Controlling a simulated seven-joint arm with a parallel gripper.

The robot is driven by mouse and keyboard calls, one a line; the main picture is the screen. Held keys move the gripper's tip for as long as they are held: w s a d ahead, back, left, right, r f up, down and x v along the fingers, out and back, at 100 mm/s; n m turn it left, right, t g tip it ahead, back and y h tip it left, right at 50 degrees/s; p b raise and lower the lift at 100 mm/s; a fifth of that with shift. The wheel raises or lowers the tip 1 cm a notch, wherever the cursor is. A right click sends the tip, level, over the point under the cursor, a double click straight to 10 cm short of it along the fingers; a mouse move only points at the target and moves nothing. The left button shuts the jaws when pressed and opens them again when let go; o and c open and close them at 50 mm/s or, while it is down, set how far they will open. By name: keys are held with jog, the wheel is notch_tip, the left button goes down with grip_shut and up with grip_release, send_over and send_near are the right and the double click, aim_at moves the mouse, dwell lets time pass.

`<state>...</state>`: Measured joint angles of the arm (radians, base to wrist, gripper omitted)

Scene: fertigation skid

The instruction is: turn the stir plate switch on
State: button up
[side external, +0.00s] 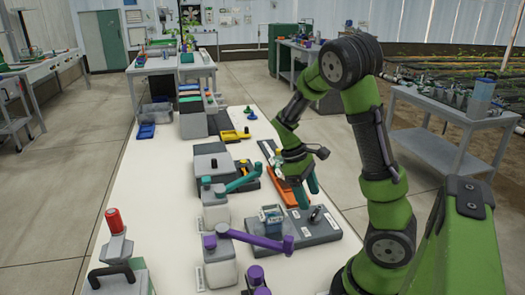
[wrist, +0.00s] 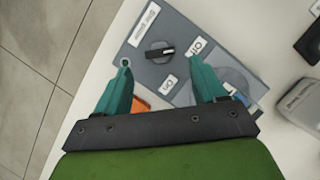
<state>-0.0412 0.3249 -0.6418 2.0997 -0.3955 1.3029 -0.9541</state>
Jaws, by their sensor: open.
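The stir plate (side external: 325,231) is a flat dark grey box on the white bench, with a small glass vessel (side external: 271,217) on it. It also fills the middle of the wrist view (wrist: 183,28). Its switch is a black rotary knob (wrist: 160,52) with a pale pointer line directed right in the picture, between white labels; it also shows in the side view (side external: 316,214). My gripper (side external: 306,190), with two teal fingers, is above the plate near the knob. In the wrist view my gripper (wrist: 163,77) is open and empty, fingers apart on either side below the knob.
A purple-armed grey unit (side external: 218,265) and a teal-armed one (side external: 215,208) stand left of the plate, arms reaching toward it. An orange tray (side external: 283,190) lies just behind. A red-topped device (side external: 114,222) stands at front left. The bench's left part is clear.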

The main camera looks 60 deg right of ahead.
aim_at(315, 216)
jog(key=shift+x, duration=2.4)
jog(key=c, duration=1.1)
jog(key=shift+o, duration=0.2)
